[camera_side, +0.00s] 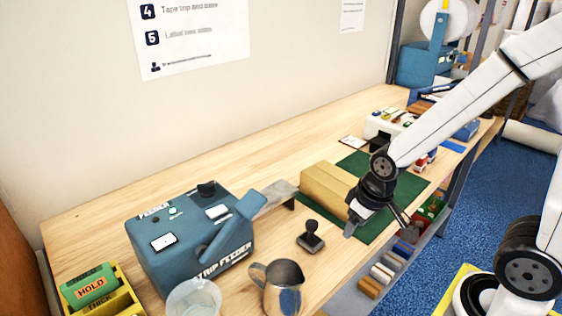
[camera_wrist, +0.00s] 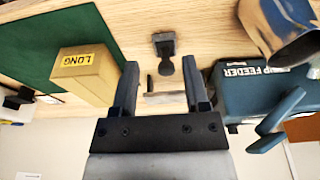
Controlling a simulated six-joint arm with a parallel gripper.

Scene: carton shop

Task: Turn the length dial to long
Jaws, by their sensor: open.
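The blue-grey strip feeder (camera_side: 185,260) stands at the table's front left. A dark knob (camera_side: 206,188) sits on its top toward the back; it may be the length dial, but its setting and markings are too small to read. My gripper (camera_side: 378,225) is open and empty, well right of the feeder, near the cardboard box and green mat. In the wrist view my two fingers (camera_wrist: 162,78) are spread apart, with the feeder (camera_wrist: 250,92) at the right. The knob cannot be made out there.
A cardboard box (camera_side: 327,188), labelled LONG in the wrist view (camera_wrist: 85,75), lies on the green mat (camera_side: 400,188). A black stamp (camera_side: 311,238) and a metal jug (camera_side: 283,290) stand between gripper and feeder. The feeder's lever (camera_side: 228,232) sticks up.

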